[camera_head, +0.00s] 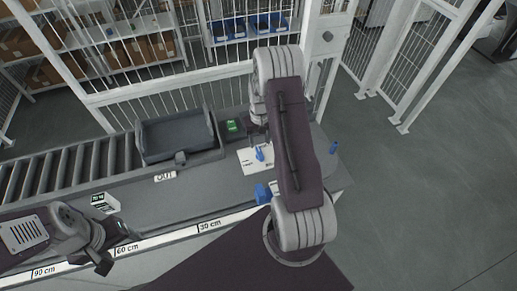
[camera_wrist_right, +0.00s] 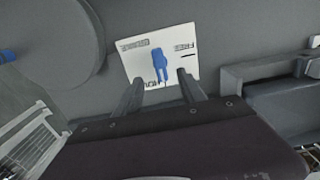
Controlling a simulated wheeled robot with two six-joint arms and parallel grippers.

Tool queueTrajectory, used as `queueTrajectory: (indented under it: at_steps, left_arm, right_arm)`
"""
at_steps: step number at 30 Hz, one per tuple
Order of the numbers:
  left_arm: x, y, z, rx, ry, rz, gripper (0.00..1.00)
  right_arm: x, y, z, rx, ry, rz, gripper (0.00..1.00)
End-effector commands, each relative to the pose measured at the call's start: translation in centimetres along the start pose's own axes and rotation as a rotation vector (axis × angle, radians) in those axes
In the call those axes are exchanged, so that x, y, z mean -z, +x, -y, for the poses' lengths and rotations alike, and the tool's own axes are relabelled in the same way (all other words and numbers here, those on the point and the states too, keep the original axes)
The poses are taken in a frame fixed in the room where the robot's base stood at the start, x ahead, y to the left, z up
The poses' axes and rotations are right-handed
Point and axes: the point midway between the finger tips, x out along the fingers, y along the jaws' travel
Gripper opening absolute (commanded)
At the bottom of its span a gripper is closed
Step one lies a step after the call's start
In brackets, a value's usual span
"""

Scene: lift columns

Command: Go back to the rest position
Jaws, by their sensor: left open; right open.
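My left gripper (camera_head: 105,262) hangs at the lower left of the head view, by the front edge of the bench (camera_head: 190,198), open with nothing seen in it. My right arm reaches over the bench in the middle, and its gripper (camera_head: 256,136) is partly hidden behind the arm. In the right wrist view the right gripper (camera_wrist_right: 159,82) shows two separated fingers with nothing held. Beyond the fingertips a blue item (camera_wrist_right: 160,65) lies on a white printed card (camera_wrist_right: 134,58). The blue item (camera_head: 260,153) and card (camera_head: 248,164) also show in the head view.
A dark tray (camera_head: 178,140) stands behind the OUT label, beside a roller conveyor (camera_head: 60,168). A green item (camera_head: 232,126) is right of it. Wire fencing (camera_head: 180,90) stands behind; the floor at right is open.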

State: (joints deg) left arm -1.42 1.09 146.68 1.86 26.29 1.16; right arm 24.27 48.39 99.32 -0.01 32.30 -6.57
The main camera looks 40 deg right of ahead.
Motion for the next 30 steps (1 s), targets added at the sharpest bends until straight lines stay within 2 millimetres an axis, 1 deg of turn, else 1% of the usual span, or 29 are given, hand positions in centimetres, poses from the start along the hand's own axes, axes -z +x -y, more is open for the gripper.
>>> queueTrajectory:
  at_steps: [8,9,11,12,13,14,15,17,18,20,21,23,24,25,27,29,30]
  left_arm:
    - [0.0,0.2,0.0,0.000,0.000,0.000,0.69]
    - [-0.1,0.5,0.0,0.000,0.000,0.000,0.69]
    - [-0.1,1.1,0.0,0.000,0.000,0.000,0.69]
    - [-0.2,1.8,0.0,0.000,0.000,0.000,0.69]
    - [-0.2,2.5,0.1,0.000,0.000,0.000,0.69]
    - [-0.3,3.1,0.1,0.000,0.000,0.000,0.69]
    - [-0.4,3.9,0.1,0.000,0.000,0.000,0.69]
    - [-0.5,4.9,0.1,0.000,0.000,0.000,0.69]
    - [-0.6,5.5,0.1,0.000,0.000,0.000,0.69]
    - [-0.7,6.3,0.1,0.000,0.000,0.000,0.69]
    - [-0.7,6.6,0.1,0.000,0.000,0.000,0.69]
    - [-0.7,6.8,0.1,0.000,0.000,0.000,0.69]
    - [-0.7,6.7,0.1,0.000,0.000,0.000,0.69]
    - [-0.7,6.6,0.1,0.000,0.000,0.000,0.69]
    - [-0.7,6.4,0.1,0.000,0.000,0.000,0.69]
    - [-0.7,6.4,0.1,0.000,0.000,0.000,0.69]
    - [-0.7,6.4,0.1,0.000,0.000,0.000,0.69]
  right_arm:
    - [0.0,0.2,0.2,0.000,-0.005,0.000,0.47]
    - [0.2,0.3,0.7,-0.001,-0.018,-0.006,0.47]
    - [1.4,-0.7,2.0,-0.004,-0.051,-0.046,0.47]
    - [2.3,-1.9,3.4,-0.006,-0.086,-0.086,0.47]
    - [2.4,-2.9,4.8,-0.006,-0.120,-0.113,0.47]
    - [2.0,-4.0,6.3,-0.004,-0.155,-0.135,0.47]
    - [0.9,-5.3,8.2,0.000,-0.201,-0.159,0.47]
    - [-1.7,-6.7,10.8,0.009,-0.263,-0.183,0.47]
    - [-3.8,-7.4,12.2,0.016,-0.296,-0.193,0.47]
    - [-7.4,-7.8,13.5,0.028,-0.333,-0.200,0.47]
    - [-9.8,-7.8,14.0,0.034,-0.351,-0.197,0.47]
    - [-13.2,-7.5,13.9,0.039,-0.358,-0.180,0.47]
    - [-15.0,-7.2,13.6,0.039,-0.352,-0.164,0.47]
    - [-16.1,-6.9,13.2,0.038,-0.341,-0.146,0.47]
    - [-17.8,-6.1,12.5,0.033,-0.320,-0.111,0.47]
    - [-18.5,-5.7,12.3,0.032,-0.307,-0.095,0.47]
    - [-18.5,-5.6,12.2,0.033,-0.293,-0.096,0.47]
